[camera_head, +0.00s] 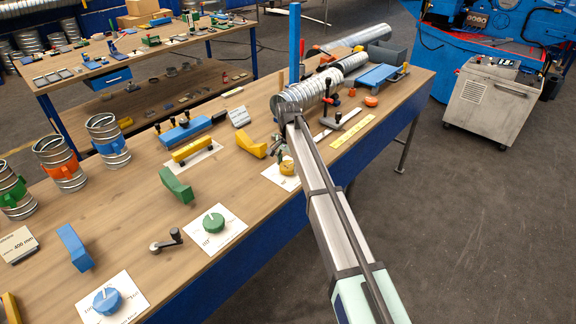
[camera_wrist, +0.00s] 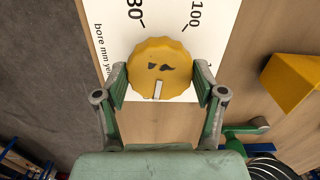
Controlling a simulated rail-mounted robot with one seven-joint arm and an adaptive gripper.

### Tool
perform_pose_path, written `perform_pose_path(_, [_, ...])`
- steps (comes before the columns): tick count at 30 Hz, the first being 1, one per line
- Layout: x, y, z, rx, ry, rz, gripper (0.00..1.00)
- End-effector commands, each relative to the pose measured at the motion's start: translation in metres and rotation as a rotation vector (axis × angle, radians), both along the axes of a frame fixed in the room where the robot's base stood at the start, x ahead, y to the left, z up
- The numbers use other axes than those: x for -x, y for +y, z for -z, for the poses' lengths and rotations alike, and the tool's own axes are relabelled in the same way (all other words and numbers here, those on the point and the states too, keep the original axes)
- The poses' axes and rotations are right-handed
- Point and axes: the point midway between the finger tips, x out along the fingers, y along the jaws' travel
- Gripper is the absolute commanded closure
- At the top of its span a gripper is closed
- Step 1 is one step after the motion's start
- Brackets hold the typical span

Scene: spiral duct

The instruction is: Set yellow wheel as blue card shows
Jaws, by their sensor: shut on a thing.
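The yellow wheel (camera_wrist: 160,72) sits on a white scale card (camera_wrist: 112,35) in the wrist view. It has a scalloped rim, two dark marks and a white pointer line near its bottom edge. In the head view the wheel (camera_head: 287,169) is partly hidden by my gripper. A small card (camera_head: 17,245) reading 400 mm stands at the left; I cannot make out a blue card.
A green wheel (camera_head: 213,222) and a blue wheel (camera_head: 107,300) sit on their own white cards along the front edge. A yellow block (camera_head: 251,145) and a metal spiral duct (camera_head: 306,95) are near my gripper. Banded duct pieces (camera_head: 108,140) stand at the left.

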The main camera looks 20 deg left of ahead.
Motion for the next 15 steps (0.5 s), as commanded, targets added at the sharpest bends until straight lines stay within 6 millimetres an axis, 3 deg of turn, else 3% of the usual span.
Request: perform_pose_path(15, [0.0006,-0.0012,0.0023,0.001,0.002,-0.477,0.65])
